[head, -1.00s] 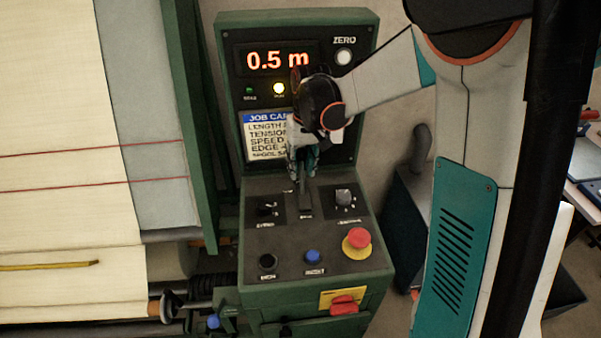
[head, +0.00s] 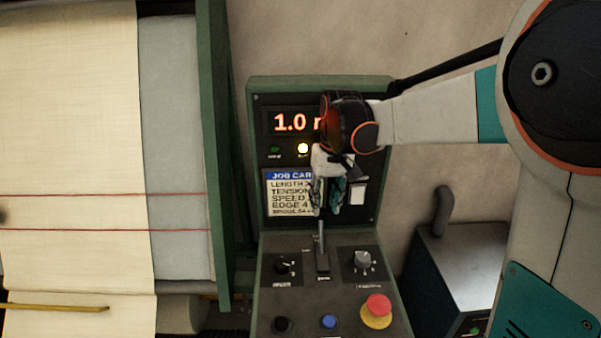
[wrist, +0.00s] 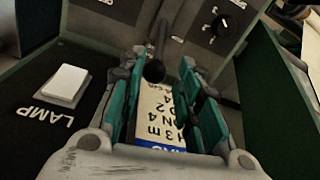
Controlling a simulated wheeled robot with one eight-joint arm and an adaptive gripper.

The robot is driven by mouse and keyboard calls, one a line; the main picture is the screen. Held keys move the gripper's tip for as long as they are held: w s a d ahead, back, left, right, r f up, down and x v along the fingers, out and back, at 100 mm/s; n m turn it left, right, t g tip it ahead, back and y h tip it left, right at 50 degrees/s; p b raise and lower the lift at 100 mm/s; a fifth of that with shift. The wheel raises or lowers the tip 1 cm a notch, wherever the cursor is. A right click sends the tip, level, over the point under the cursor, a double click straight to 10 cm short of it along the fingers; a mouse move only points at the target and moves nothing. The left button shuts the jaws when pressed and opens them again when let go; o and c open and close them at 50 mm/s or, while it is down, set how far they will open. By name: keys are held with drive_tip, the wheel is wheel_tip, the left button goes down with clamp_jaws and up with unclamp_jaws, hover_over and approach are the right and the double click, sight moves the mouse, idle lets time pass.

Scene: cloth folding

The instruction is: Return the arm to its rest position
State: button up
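My gripper (head: 328,210) hangs in front of the green control console (head: 254,165), just above the lever (head: 322,256) on its sloped panel. In the wrist view my gripper (wrist: 165,105) has its two teal-padded fingers apart. The lever's dark round knob (wrist: 154,71) shows between and beyond them. Nothing is held. My arm reaches in from the right. The display (head: 290,122) reads 1.0, with its right end hidden behind my wrist. The job card (head: 288,195) is partly covered by my gripper.
The panel carries a red emergency button (head: 376,308), a blue button (head: 329,321) and knobs (head: 363,262). Cream cloth (head: 75,120) with red lines runs on the machine at left, beside a green frame post (head: 215,150). A dark cabinet (head: 455,270) stands at right.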

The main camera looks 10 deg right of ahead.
drive_tip(key=shift+s, duration=0.1)
drive_tip(key=s+a+t+b, duration=0.1)
drive_tip(key=s+t, duration=0.5)
drive_tip(key=s, duration=1.6)
drive_tip(key=shift+s+t+h+b, duration=0.2)
drive_tip(key=shift+t+h+b, duration=0.15)
drive_tip(key=shift+b, duration=0.5)
